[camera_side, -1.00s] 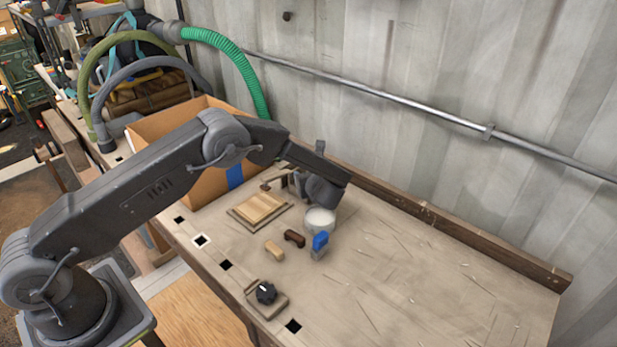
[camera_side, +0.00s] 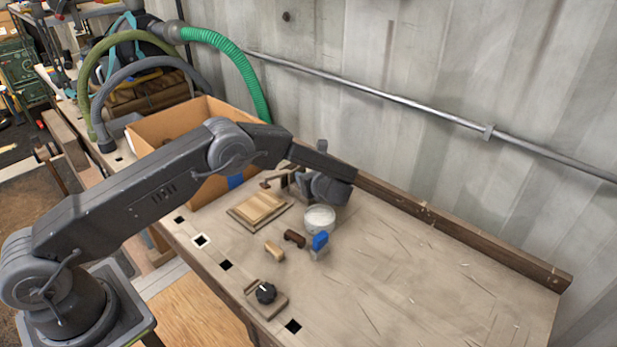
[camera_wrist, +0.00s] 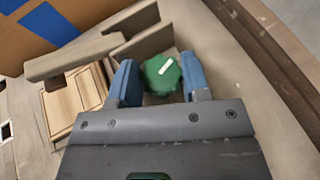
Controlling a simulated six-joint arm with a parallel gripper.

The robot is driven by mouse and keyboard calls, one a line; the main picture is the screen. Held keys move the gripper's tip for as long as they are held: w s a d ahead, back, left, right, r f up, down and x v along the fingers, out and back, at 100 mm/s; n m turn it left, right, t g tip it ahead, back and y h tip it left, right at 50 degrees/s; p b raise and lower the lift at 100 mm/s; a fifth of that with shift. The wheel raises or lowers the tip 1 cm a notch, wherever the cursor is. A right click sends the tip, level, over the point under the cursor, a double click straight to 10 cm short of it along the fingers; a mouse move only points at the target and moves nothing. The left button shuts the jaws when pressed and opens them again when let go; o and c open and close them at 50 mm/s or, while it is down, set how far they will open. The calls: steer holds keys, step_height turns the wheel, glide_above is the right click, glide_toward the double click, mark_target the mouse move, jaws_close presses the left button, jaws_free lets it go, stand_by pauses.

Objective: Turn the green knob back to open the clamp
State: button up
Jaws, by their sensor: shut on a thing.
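The green knob (camera_wrist: 158,76) shows in the wrist view with a white line on its top, pointing up and to the right. My gripper (camera_wrist: 159,64) has its two blue fingers on either side of the knob and is shut on it. The clamp's grey-brown bars (camera_wrist: 90,58) lie just left of the knob, beside a light wooden block (camera_wrist: 76,100). In the side view the knob is hidden by my wrist, and the block (camera_side: 260,207) lies in front of the clamp.
An open cardboard box (camera_side: 160,130) stands left of the clamp. A white-topped round container (camera_side: 320,217), a blue-topped piece (camera_side: 320,243), small brown pieces (camera_side: 294,238) and a black dial (camera_side: 265,293) sit on the bench. The bench's right side is clear.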

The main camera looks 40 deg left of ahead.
steer(key=shift+w+n+g+y, duration=0.1)
steer(key=shift+n+g+y, duration=0.4)
steer(key=shift+n+g, duration=1.9)
steer(key=shift+g, duration=0.3)
steer(key=o, duration=0.7)
steer(key=shift+c, duration=0.2)
steer(key=shift+d, duration=0.1)
steer(key=v, duration=0.5)
step_height(320, 180, up, 7)
